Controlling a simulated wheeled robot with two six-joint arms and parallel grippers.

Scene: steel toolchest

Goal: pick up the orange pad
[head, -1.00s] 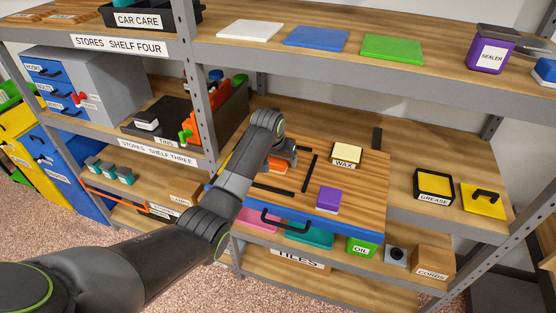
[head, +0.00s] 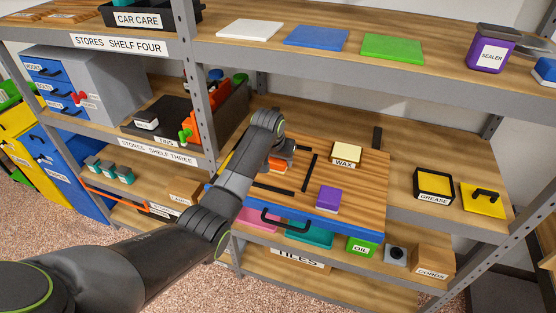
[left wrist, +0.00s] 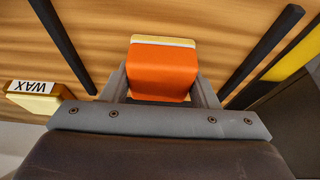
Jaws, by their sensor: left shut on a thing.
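The orange pad (left wrist: 162,72) is a small orange block with a pale yellow and white edge along its far side. It sits between the two fingers of my left gripper (left wrist: 160,88), which is shut on it. In the head view my left gripper (head: 287,156) is low over the wooden top of a blue-fronted chest, and a bit of the orange pad (head: 277,167) shows beneath it. My arm hides part of the pad there. I cannot tell whether the pad touches the wood. My right gripper is not in view.
On the wooden top (head: 362,192) are dark strips (head: 310,173), a WAX block (head: 346,153) and a purple block (head: 328,197). A GREASE tray (head: 434,186) and a yellow lid (head: 483,201) lie to the right. A steel post (head: 194,80) stands left of the gripper; a shelf runs above.

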